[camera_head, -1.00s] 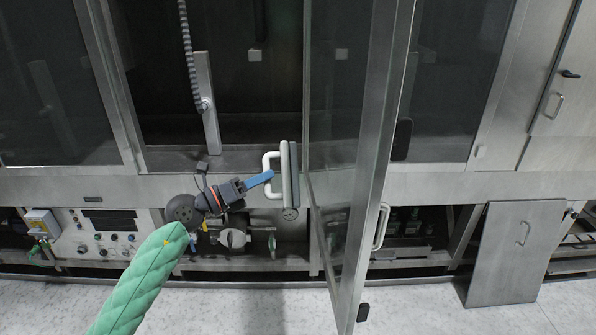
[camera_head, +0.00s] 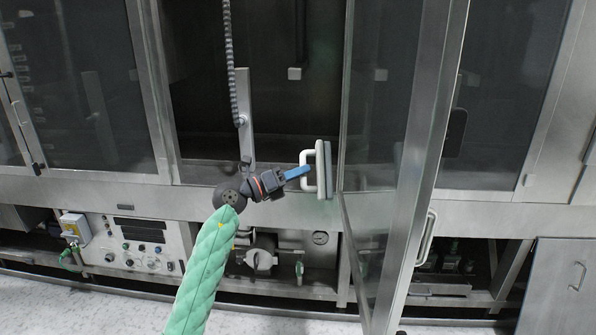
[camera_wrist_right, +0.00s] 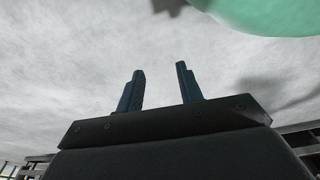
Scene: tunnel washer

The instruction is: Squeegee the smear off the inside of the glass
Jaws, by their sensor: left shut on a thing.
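My left gripper (camera_head: 300,173), with blue fingers, is shut on the white loop handle of the squeegee (camera_head: 322,168). The squeegee is upright, its long flat head facing right, just left of the open glass door (camera_head: 380,110). A narrow gap seems to lie between squeegee and glass, but I cannot tell for sure whether they touch. I cannot make out the smear on the glass. My right gripper (camera_wrist_right: 160,88) shows in the right wrist view; its two blue fingers are apart with nothing between them.
The open door's metal frame (camera_head: 428,150) stands out toward me with a handle (camera_head: 426,238) on its right side. A dark washer chamber (camera_head: 290,100) lies behind the squeegee, with a hanging spiral hose (camera_head: 230,60). A control panel (camera_head: 135,243) is low at left.

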